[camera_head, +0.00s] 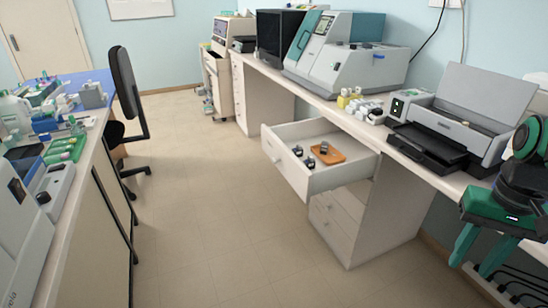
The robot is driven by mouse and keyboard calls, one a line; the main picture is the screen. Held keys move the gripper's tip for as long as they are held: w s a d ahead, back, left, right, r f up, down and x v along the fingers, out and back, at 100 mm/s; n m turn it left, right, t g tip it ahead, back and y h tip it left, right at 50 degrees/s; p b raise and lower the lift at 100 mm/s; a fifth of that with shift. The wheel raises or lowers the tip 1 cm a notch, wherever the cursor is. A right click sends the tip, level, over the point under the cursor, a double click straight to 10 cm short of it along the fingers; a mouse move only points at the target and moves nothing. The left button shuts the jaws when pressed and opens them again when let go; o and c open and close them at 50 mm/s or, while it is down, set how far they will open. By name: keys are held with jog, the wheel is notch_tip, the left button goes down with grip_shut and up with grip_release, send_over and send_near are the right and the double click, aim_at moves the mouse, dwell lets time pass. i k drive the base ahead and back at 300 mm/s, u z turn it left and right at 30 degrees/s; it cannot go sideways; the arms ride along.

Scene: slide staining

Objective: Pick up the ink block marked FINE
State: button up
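Several small dark blocks sit in the open drawer (290,177). One block (298,151) is at the drawer's left, one block (310,163) is nearer its front, and one block (324,148) is on or against a small orange tray (332,156). Their markings are too small to read, so I cannot tell which is marked FINE. My gripper (472,268) is at the lower right, well right of the drawer, in front of the bench. Its two green fingers point down and stand apart, with nothing seen between them.
The drawer juts out from under the right-hand bench (404,160). A printer (465,115), a grey machine (345,60) and yellow-topped bottles (345,98) stand on this bench. A chair (125,85) stands by the left bench. The floor between the benches is clear.

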aim_at(298, 152)
jog(key=u, duration=0.1)
jog(key=i, duration=1)
jog(key=z, duration=0.05)
